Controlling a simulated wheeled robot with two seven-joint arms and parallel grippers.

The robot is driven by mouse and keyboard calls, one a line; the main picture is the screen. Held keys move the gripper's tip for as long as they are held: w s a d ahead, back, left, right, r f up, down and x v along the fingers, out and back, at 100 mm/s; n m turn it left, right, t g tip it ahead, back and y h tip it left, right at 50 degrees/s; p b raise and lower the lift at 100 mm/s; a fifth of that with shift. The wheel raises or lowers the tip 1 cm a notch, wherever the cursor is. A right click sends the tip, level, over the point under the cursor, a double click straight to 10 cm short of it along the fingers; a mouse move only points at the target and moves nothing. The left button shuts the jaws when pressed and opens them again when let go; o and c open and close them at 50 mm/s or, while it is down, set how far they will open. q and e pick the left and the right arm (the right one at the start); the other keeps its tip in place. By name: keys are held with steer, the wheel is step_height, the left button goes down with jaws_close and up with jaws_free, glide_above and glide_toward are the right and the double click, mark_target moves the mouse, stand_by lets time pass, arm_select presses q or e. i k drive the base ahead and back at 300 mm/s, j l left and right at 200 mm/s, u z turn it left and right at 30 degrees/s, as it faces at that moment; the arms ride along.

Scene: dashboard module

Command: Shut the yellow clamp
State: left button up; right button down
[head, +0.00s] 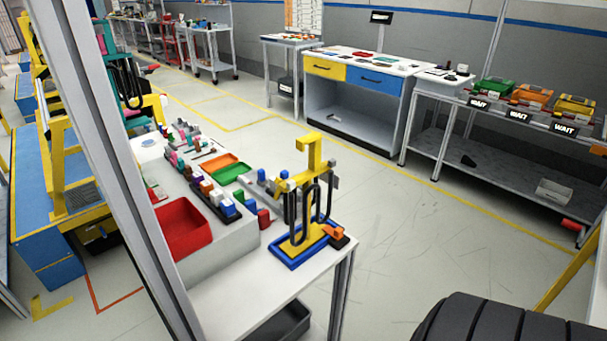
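The yellow clamp (311,153) stands on a white table's near corner, in the middle of the head view. Its yellow upper part rises upright above a crossbar. Dark looped cables or hoses hang on its sides and partly hide the yellow post. Its foot sits in a blue-rimmed base (291,262). A small orange piece (335,232) lies at the base's right side. I cannot tell from this distance how its jaw stands. Neither of my grippers is in view.
A red bin (183,228), an orange tray (220,162) and rows of small coloured parts lie left of the clamp. A grey post (115,160) crosses the left foreground. Open floor (415,235) lies right of the table. A dark ribbed shape (515,322) fills the bottom right.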

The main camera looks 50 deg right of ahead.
mark_target(278, 181)
steer(key=l+z, duration=0.1)
steer(key=z, duration=0.35)
steer(key=i+l+z, duration=0.1)
steer(key=z, duration=0.85)
steer(key=i+l+z, duration=0.1)
steer(key=z, duration=0.4)
steer(key=i+l+z, duration=0.15)
steer(key=i+z, duration=0.45)
steer(key=z, duration=0.15)
steer(key=i+z, duration=0.4)
steer(key=i+u, duration=0.35)
steer(key=i+l+u, duration=0.25)
steer(key=i+u, duration=0.25)
steer(key=u, duration=0.85)
steer(key=i+l+u, duration=0.1)
steer(key=u, duration=0.35)
steer(key=i+u, duration=0.1)
steer(key=u, duration=0.4)
steer(key=l+u, duration=0.15)
steer(key=u, duration=0.3)
